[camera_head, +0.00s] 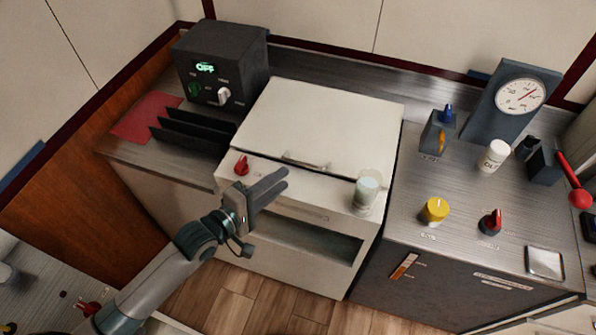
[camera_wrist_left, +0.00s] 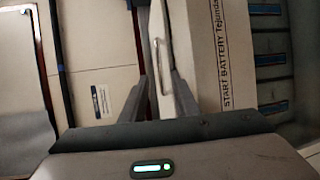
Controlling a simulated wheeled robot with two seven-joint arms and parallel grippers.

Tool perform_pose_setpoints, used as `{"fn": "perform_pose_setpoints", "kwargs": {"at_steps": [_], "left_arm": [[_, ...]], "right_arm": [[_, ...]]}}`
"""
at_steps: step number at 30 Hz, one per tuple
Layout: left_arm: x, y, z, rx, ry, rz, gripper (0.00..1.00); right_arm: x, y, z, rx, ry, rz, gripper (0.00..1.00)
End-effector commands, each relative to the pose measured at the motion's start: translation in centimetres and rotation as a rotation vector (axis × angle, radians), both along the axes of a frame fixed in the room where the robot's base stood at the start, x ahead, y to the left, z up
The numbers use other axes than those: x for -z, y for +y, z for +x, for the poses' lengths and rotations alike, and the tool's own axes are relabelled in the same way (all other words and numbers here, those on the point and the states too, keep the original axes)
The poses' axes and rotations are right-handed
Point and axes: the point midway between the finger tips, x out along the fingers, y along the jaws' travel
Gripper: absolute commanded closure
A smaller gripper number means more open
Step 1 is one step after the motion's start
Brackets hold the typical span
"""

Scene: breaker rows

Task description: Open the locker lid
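The white locker lid (camera_head: 325,120) lies shut and flat on top of the pale cabinet in the middle. Its small bar handle (camera_head: 306,162) is at the lid's front edge. My left gripper (camera_head: 281,179) hangs in front of and to the left of the handle, apart from it in the head view. Its two fingers are apart with nothing held. In the left wrist view the open fingers (camera_wrist_left: 160,85) point along a pale panel with a slim handle-like bar (camera_wrist_left: 161,65) beyond them. My right gripper is not in view.
A red knob (camera_head: 242,166) and a glass (camera_head: 367,190) stand on the strip before the lid. A black box reading OFF (camera_head: 220,65) and a dark rack (camera_head: 190,130) are at left. A gauge (camera_head: 518,95) and several knobs occupy the right counter.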

Motion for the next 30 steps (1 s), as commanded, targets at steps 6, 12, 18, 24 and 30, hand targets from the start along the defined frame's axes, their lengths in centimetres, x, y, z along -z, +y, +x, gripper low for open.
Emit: {"fn": "perform_pose_setpoints", "kwargs": {"at_steps": [6,12,18,24,30], "left_arm": [[1.1,-2.6,3.0,0.001,-0.004,-0.001,0.72],[1.4,-4.2,4.8,0.001,-0.001,0.0,0.72],[1.4,-4.9,5.6,0.0,-0.002,0.001,0.72],[1.4,-5.0,5.7,0.0,-0.001,0.001,0.72],[1.4,-5.0,5.7,0.0,-0.001,0.001,0.96]], "right_arm": [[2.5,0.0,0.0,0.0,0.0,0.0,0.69],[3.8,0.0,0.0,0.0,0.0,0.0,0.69],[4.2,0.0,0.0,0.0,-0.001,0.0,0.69],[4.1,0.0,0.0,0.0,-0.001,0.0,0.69],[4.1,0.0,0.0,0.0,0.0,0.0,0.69]]}}
